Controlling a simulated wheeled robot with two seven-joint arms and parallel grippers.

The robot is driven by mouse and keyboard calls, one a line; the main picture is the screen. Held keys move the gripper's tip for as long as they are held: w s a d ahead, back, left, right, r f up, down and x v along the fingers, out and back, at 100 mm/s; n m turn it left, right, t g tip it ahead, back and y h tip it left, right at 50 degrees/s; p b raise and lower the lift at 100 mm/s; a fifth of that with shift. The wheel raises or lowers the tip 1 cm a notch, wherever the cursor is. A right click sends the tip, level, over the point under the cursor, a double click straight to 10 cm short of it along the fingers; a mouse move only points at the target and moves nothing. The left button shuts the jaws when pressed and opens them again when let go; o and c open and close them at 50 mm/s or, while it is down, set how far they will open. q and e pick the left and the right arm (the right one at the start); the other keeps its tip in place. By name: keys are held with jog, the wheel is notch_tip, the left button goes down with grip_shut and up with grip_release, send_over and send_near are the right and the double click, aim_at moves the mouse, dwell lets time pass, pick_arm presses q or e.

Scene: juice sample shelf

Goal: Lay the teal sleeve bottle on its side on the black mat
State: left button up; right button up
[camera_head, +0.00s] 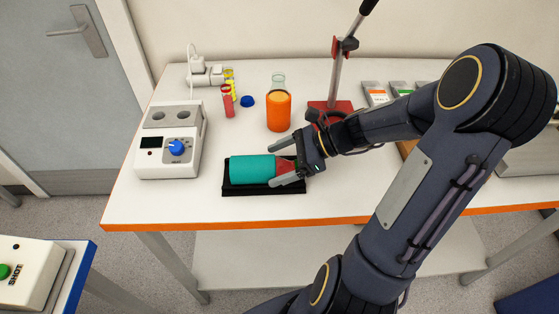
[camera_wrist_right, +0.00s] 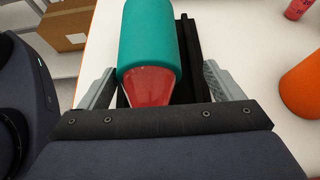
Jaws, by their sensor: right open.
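The teal sleeve bottle (camera_head: 252,169) lies on its side on the black mat (camera_head: 262,190), with its red neck end toward the right. It also shows in the right wrist view (camera_wrist_right: 150,45), with the red end nearest the wrist. My right gripper (camera_head: 281,163) is open at the red end, with one finger on each side of it. In the wrist view the fingers (camera_wrist_right: 165,84) stand apart from the bottle, with gaps on both sides. The bottle's far end shows free on the mat. My left gripper is not in view.
An orange flask (camera_head: 279,111), a red tube (camera_head: 227,101) and a blue cap (camera_head: 247,101) stand behind. A stand with a red base (camera_head: 318,107) is close behind my right gripper. The table's orange front edge (camera_head: 250,223) is near.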

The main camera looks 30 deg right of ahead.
jog(key=shift+d, duration=0.1)
jog(key=v, duration=0.7)
jog(key=shift+s+d+r, duration=0.2)
jog(key=s+a+n, duration=0.1)
jog(key=a+n, duration=0.1)
jog(key=a+r+n+g+h, duration=0.1)
jog(key=a+n, duration=0.1)
jog(key=s+a+n+g, duration=0.1)
jog(key=a+n, duration=0.1)
jog(key=shift+s+a+r, duration=0.2)
jog(key=shift+s+r, duration=0.1)
jog(key=shift+s, duration=0.05)
jog(key=s+a+n+t+h, duration=0.1)
jog(key=s+a+n+h, duration=0.4)
jog(key=n, duration=1.1)
jog(key=s+a, duration=0.2)
jog(key=s, duration=0.1)
jog(key=shift+s+f+n, duration=0.25)
jog(key=shift+s+n, duration=0.05)
jog(key=shift+s, duration=0.05)
